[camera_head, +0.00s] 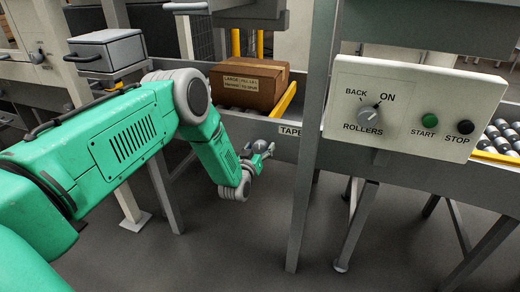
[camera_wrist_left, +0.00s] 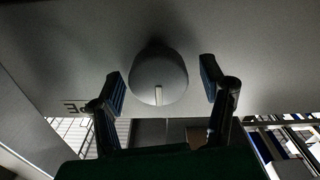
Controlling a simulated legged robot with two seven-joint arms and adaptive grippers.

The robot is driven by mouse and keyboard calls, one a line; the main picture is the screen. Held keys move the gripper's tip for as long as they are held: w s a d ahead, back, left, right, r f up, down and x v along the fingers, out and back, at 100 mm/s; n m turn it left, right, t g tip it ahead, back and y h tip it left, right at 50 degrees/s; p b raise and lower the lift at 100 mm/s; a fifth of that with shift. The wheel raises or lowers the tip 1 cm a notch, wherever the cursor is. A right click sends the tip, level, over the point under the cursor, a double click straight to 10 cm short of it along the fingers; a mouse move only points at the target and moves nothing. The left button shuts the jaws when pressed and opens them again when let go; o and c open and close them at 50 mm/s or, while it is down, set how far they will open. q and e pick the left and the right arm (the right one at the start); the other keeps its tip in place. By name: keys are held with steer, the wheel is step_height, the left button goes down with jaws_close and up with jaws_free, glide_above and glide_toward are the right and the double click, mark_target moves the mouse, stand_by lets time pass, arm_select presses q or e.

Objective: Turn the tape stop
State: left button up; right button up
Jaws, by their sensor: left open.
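The tape stop is a round grey knob with a pale line on it, on the front face of the conveyor frame. In the left wrist view the knob (camera_wrist_left: 158,75) is near the middle, its pale line pointing down the picture. My left gripper (camera_wrist_left: 163,84) is open, one finger on each side of the knob with a gap on both sides. In the head view my left gripper (camera_head: 262,151) is at the frame, left of the "TAPE" label (camera_head: 290,130); it partly hides the knob there. My right gripper is not in view.
A cardboard box (camera_head: 248,84) sits on rollers above the gripper, beside a yellow rail (camera_head: 284,99). A grey post (camera_head: 314,130) stands to the right. A control panel (camera_head: 413,106) has a rollers knob (camera_head: 369,113), a green START button (camera_head: 431,120) and a black STOP button (camera_head: 465,127).

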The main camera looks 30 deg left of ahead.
arm_select(q)
steer(key=c, duration=1.2)
steer(key=shift+o, duration=0.2)
